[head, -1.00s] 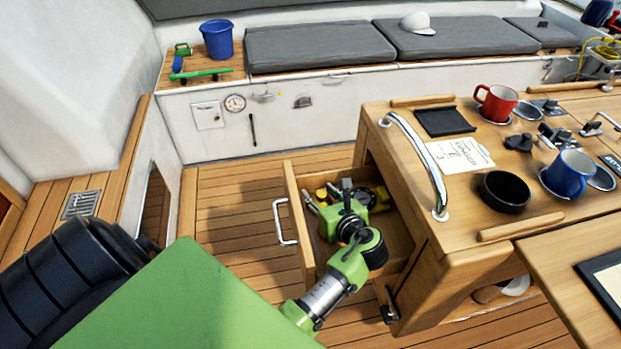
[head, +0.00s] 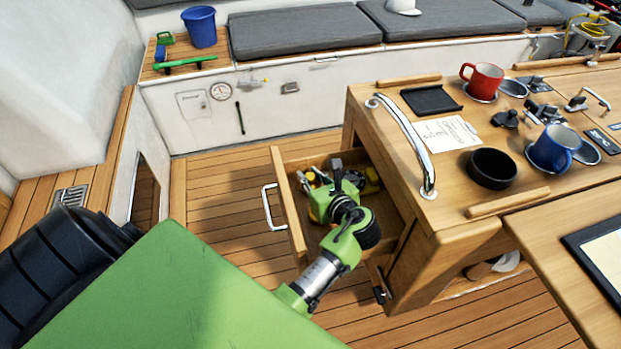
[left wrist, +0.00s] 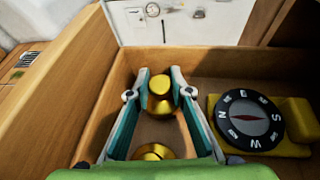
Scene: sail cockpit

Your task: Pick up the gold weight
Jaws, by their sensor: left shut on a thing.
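The gold weight (left wrist: 160,88) shows in the left wrist view, a shiny rounded piece between the two fingers of my left gripper (left wrist: 160,84). The fingers are shut on its sides. A second gold piece (left wrist: 153,152) sits nearer the camera, partly hidden by the green gripper body. In the head view my left gripper (head: 336,184) reaches down into the open wooden drawer (head: 288,205); the held weight cannot be made out there. I cannot tell whether the weight touches the drawer floor. My right gripper is not in view.
A yellow compass with a black dial (left wrist: 249,121) lies right of my fingers in the drawer. The drawer walls stand close around the gripper. The table (head: 447,208) above holds a black bowl (head: 491,169), a blue mug (head: 553,149) and a red mug (head: 482,80).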

